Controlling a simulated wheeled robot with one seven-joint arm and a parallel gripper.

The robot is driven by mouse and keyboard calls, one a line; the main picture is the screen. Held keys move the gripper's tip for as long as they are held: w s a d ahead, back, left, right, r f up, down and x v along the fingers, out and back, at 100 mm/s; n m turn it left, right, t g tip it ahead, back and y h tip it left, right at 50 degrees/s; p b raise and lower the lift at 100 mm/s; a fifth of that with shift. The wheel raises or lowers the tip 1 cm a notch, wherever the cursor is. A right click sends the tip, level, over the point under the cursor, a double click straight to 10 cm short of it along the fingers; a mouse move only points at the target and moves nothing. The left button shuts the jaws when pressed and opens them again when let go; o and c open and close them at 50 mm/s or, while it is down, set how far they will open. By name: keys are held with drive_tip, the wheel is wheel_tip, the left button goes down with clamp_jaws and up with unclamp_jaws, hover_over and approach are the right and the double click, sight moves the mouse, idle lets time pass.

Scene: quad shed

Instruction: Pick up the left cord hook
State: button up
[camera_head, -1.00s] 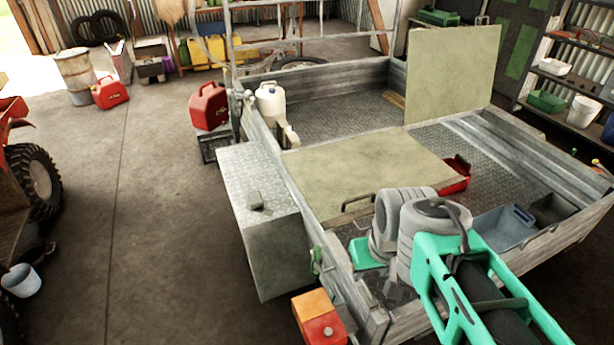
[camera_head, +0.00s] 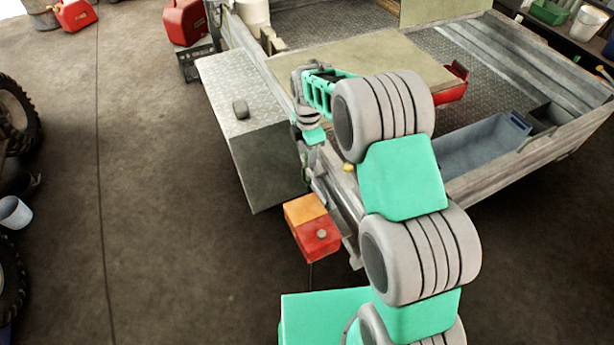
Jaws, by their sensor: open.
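My gripper (camera_head: 309,148) is at the end of my grey and green arm. It points down beside the outer left wall of the trailer, near its rear corner. It is open, but its fingertips are small and hard to make out. The left cord hook cannot be picked out for certain; the trailer wall around my gripper is partly covered by my wrist and arm.
A metal box (camera_head: 257,165) with a small grey object (camera_head: 240,108) on its lid stands left of my gripper. An orange and red lamp (camera_head: 312,228) is just below. A blue bin (camera_head: 485,148) sits in the trailer.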

wheel_tip(320, 180, down, 3)
drive_tip(key=shift+c, duration=0.2)
clamp_jaws()
idle(0.4)
